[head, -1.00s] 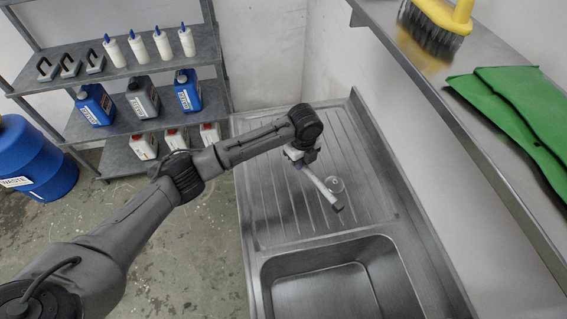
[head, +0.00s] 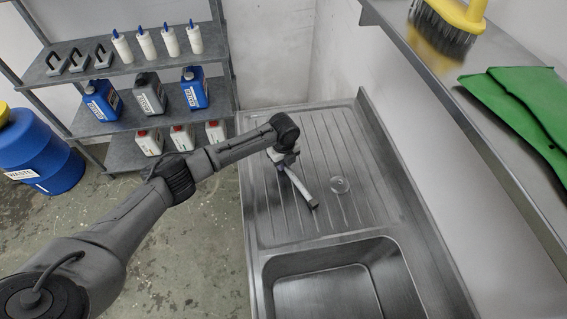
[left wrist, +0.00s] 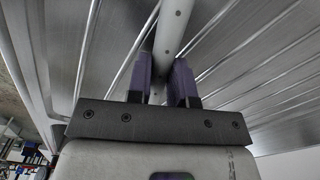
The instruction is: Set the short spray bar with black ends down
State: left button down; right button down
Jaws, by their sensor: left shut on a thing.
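The short spray bar (head: 301,188) is a thin pale tube; its near end shows black in the head view. It slants over the ribbed drainboard (head: 330,135), low and close to the surface; I cannot tell whether it touches. My left gripper (head: 283,161) is shut on the bar. In the left wrist view the bar (left wrist: 172,30), with small dark holes along it, runs between the fingers of my left gripper (left wrist: 164,85). The bar's other end is hidden by the gripper. My right gripper is out of view.
The sink basin (head: 335,275) is in front. The drainboard's far part is clear.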

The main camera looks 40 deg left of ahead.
pick_arm(q)
jog(key=shift+f, duration=0.3)
jog(key=shift+f, duration=0.15)
jog(key=c, duration=1)
grip_release()
notch_tip(320, 180, up, 12)
jog(key=shift+r+p, duration=0.15)
jog(key=shift+p, duration=0.35)
